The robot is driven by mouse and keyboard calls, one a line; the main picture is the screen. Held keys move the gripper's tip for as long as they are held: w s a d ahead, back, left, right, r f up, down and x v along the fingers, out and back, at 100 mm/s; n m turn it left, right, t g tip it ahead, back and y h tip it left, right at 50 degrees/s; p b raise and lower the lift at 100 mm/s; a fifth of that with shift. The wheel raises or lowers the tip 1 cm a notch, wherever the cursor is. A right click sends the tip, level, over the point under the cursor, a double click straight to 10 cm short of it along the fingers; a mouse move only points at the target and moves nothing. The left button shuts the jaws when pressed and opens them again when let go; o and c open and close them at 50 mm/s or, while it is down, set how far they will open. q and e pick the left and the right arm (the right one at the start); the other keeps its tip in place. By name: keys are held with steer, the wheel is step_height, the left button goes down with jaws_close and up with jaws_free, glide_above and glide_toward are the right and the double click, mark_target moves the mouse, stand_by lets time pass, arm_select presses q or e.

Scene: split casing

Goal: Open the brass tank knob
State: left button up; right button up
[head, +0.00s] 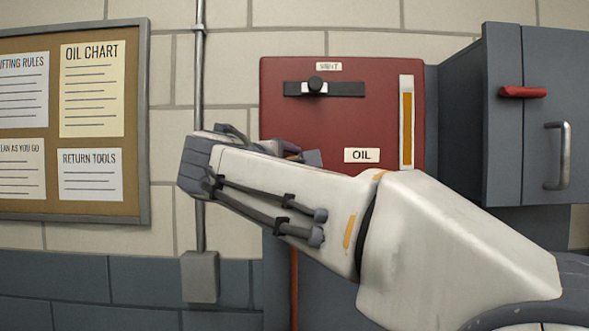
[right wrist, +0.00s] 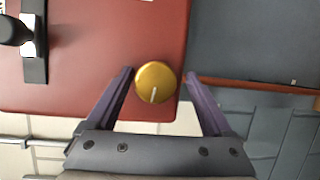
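The brass knob (right wrist: 154,82) is a round gold disc with a pale pointer line, on the red oil tank (right wrist: 90,85) near its edge in the right wrist view. My right gripper (right wrist: 160,72) is open, one purple finger on each side of the knob. The left finger looks close to the rim, and a small gap shows on the right. I cannot tell whether either finger touches. In the head view the red tank (head: 282,125) hangs on the wall, but my right arm hides the knob and most of the gripper. My left gripper is not in view.
The tank carries a black vent slider (head: 316,87), an OIL label (head: 362,155) and an amber sight gauge (head: 406,123). A grey cabinet (head: 555,80) with a red handle juts out at right. A notice board (head: 70,205) and a vertical pipe (head: 199,75) are at left.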

steer(key=shift+d+r, duration=0.1)
steer(key=shift+r, duration=0.05)
steer(key=f+b+v, duration=0.1)
steer(key=b+v, duration=0.2)
steer(key=v, duration=0.7)
steer(key=shift+s+r, duration=0.3)
steer(key=shift+r, duration=0.2)
steer(key=shift+f, duration=0.1)
steer(key=s+d+f+g+y, duration=0.2)
steer(key=f+g, duration=0.2)
steer(key=f, duration=1)
steer(key=s+d+f+g+y, duration=0.15)
steer(key=f+g, duration=0.25)
steer(key=f, duration=0.9)
steer(key=s+d+f+m+g+y, duration=0.2)
steer(key=s+f+m+g, duration=0.1)
steer(key=s+f, duration=0.6)
steer(key=s+d+f+m+g+y, duration=0.2)
steer(key=s+d+f+m+g, duration=0.1)
steer(key=s+f, duration=0.7)
steer(key=shift+d+f+m+g, duration=0.15)
steer(key=shift+f+m+g, duration=0.35)
steer(key=shift+f+g, duration=0.4)
